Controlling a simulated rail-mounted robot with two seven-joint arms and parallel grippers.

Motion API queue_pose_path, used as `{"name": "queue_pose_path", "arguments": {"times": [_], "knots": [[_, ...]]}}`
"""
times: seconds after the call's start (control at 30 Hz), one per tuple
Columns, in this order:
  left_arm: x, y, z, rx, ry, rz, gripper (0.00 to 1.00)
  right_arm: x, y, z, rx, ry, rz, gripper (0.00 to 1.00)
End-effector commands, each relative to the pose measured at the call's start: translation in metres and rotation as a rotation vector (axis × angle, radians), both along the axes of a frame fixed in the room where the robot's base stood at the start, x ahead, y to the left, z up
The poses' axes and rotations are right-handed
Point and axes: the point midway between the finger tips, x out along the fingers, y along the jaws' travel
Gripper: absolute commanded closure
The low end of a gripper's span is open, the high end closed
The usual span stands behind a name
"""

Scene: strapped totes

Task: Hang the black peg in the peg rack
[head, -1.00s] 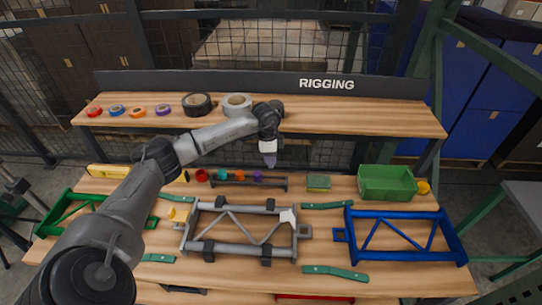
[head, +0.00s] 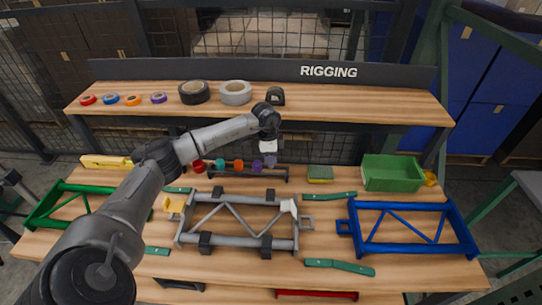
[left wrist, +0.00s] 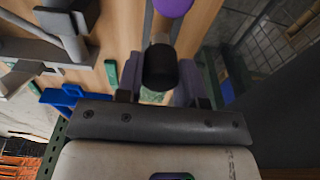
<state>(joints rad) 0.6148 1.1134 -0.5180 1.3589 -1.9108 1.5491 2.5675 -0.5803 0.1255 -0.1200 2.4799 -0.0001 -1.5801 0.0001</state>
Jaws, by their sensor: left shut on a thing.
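The peg rack (head: 238,176) is a low dark rail at the back of the bench. Red, teal (head: 220,165), orange and purple pegs (head: 257,166) stand along it. My left gripper (head: 270,160) is over the rack's right end, just right of the purple peg. In the left wrist view, its fingers are shut on the black peg (left wrist: 160,68), whose dark rounded end faces the camera. The purple peg's round end (left wrist: 173,5) shows at the top edge there. The head view does not show the black peg clearly, and contact with the rack cannot be told. My right gripper is out of view.
A shelf (head: 330,108) with tape rolls overhangs behind the rack. A grey frame (head: 240,242) lies in front, a blue frame (head: 410,228) at right and a green frame (head: 65,205) at left. A sponge (head: 320,174) and green bin (head: 392,172) stand right of the rack.

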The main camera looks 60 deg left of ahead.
Motion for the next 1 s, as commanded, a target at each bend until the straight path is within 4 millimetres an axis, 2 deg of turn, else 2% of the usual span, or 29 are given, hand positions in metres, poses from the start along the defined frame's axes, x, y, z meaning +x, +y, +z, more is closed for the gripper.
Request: {"name": "queue_pose_path", "arguments": {"times": [0.07, 0.6, 1.0], "knots": [[0.0, 0.0, -0.008, 0.0, 0.0, 0.0, 0.9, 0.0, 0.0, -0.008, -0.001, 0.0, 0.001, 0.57], [0.0, 0.0, -0.033, -0.001, 0.001, 0.001, 0.9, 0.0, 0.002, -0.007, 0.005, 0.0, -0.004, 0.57], [0.0, 0.0, -0.037, 0.0, 0.0, 0.0, 0.9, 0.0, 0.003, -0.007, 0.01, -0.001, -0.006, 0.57]]}}
